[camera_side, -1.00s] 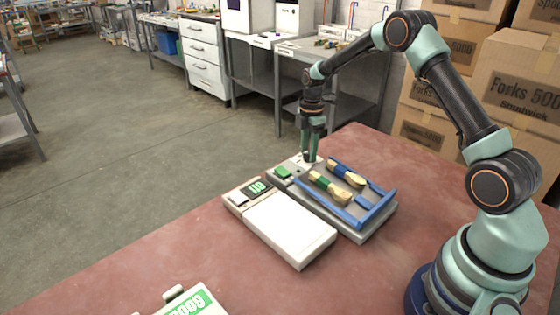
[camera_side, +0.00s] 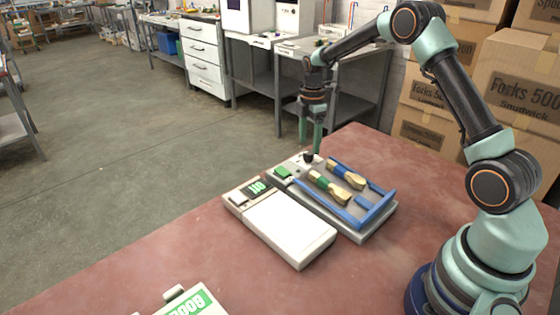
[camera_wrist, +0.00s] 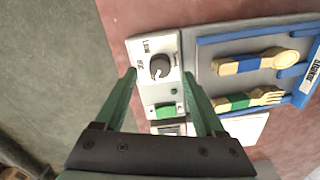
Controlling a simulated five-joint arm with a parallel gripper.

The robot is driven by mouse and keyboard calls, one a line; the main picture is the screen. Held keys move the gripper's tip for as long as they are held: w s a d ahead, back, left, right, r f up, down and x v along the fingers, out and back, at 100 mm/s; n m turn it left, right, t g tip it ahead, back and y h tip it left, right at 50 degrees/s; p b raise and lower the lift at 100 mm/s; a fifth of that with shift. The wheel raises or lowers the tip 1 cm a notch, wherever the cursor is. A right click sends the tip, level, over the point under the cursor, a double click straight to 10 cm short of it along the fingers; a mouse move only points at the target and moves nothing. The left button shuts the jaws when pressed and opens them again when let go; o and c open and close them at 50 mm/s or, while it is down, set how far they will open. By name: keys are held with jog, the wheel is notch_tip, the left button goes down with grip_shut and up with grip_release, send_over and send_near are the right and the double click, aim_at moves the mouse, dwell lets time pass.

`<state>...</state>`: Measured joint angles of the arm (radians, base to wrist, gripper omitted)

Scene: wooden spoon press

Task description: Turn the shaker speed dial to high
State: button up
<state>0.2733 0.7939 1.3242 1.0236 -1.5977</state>
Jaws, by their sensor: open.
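The shaker (camera_side: 352,232) is a grey base with blue rails on the red table. Its speed dial (camera_wrist: 160,67) is a black knob on a light panel (camera_wrist: 140,50), with "Low" lettering beside it; I cannot tell exactly where its pointer stands. In the side view the dial (camera_side: 310,158) is partly hidden by the fingers. My gripper (camera_wrist: 159,75) is open and empty, its two green fingers on either side of the dial in the wrist view. In the side view my gripper (camera_side: 310,148) hangs just above the dial, apparently not gripping it.
A green switch (camera_wrist: 166,109) sits on the panel close to the dial. Banded wooden cutlery (camera_side: 330,187) lies between the blue rails. A white scale (camera_side: 290,228) stands beside the shaker. A green-and-white box (camera_side: 190,302) is at the front edge.

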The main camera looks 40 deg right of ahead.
aim_at(308, 153)
notch_tip(308, 153, up, 9)
jog(key=shift+f, duration=0.2)
dwell(0.3)
jog(key=s+a+r+m+t, duration=0.3)
jog(key=s+a+r+m, duration=0.5)
jog(key=s+a+r, duration=0.15)
jog(key=s+a+m+t, duration=0.2)
jog(key=s+a+m, duration=0.2)
jog(key=s+m, duration=0.3)
jog(key=s+f, duration=0.1)
jog(key=s, duration=0.3)
jog(key=shift+a+t, duration=0.15)
jog(key=shift+t, duration=0.15)
